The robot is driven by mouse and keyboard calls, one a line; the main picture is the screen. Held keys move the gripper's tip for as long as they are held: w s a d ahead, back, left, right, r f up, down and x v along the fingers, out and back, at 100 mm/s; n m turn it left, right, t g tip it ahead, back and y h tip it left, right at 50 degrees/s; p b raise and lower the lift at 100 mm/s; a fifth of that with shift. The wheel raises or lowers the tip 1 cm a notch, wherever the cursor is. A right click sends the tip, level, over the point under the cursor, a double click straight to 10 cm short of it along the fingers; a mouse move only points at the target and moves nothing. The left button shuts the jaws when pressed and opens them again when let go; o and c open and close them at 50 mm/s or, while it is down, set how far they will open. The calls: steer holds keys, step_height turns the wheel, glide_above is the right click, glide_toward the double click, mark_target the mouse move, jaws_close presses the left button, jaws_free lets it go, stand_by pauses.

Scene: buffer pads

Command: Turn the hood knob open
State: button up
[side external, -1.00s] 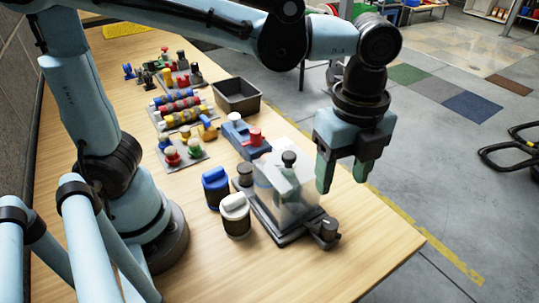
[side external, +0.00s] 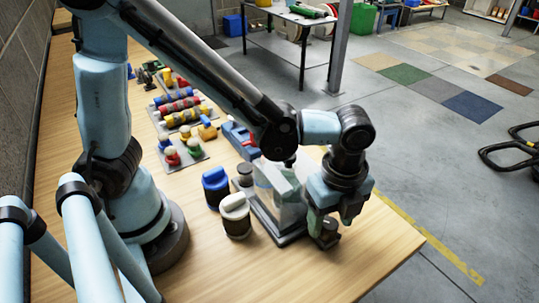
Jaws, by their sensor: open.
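The clear hood (side external: 268,190) stands on a dark base plate (side external: 287,238) near the table's right edge. A small dark knob (side external: 328,241) sits at the front right corner of the base, partly hidden by my gripper (side external: 333,222). My gripper points down, with its open fingers low at the knob. I cannot tell whether the fingers touch it. The hood's right side and most of its top are hidden behind my arm and gripper.
A white-topped jar (side external: 236,215) and a blue-topped jar (side external: 215,187) stand left of the hood. Plates with coloured knobs (side external: 182,152) and striped rollers (side external: 180,108) lie farther back. The front of the table (side external: 300,275) is clear.

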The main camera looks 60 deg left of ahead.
steer(key=shift+f, duration=0.2)
steer(key=c, duration=1)
steer(key=shift+c, duration=0.2)
steer(key=shift+n, duration=0.4)
steer(key=n, duration=0.4)
steer(key=shift+n, duration=0.4)
steer(key=n, duration=0.6)
